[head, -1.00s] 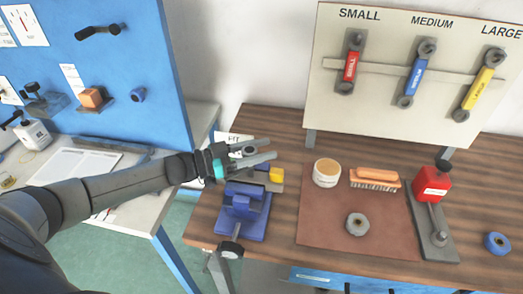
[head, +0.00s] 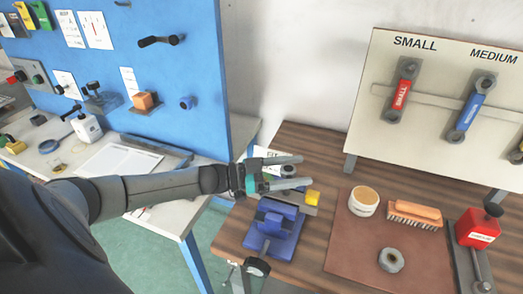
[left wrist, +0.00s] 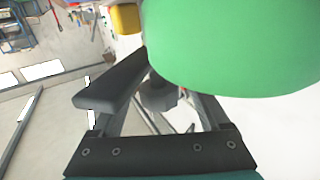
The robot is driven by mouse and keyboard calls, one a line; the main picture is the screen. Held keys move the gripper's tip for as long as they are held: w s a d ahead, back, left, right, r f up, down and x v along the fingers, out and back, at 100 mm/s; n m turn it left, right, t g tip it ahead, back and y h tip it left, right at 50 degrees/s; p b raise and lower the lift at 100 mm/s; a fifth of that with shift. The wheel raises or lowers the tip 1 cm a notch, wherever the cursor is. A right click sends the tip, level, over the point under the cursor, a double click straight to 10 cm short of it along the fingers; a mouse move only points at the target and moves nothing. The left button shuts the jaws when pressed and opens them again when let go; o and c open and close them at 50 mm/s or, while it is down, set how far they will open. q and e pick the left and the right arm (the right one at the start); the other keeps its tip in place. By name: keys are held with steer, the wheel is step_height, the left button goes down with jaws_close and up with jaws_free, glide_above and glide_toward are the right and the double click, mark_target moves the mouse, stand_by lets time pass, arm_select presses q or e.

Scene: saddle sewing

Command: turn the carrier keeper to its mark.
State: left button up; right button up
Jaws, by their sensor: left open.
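I cannot tell for sure which part is the carrier keeper. A small fixture with a yellow block (head: 313,197) stands on the wooden bench behind the blue vise (head: 272,228). My left gripper (head: 300,171) is over this fixture, its two fingers apart and pointing right, with nothing seen held. The fingers and hand hide part of the fixture, and I cannot tell whether they touch it. In the left wrist view, a dark round part (left wrist: 158,95) shows between the fingers, and a large green shape (left wrist: 235,45) covers the upper right. My right gripper is out of view.
On the brown mat (head: 345,262) are a round tin (head: 363,201), a brush (head: 414,214) and a grey ring (head: 391,260). A red-topped tool (head: 478,228) stands at right. A wrench board (head: 370,125) is behind. A blue pegboard (head: 200,60) rises at left.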

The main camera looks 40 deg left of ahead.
arm_select(q)
steer(key=v, duration=1.4)
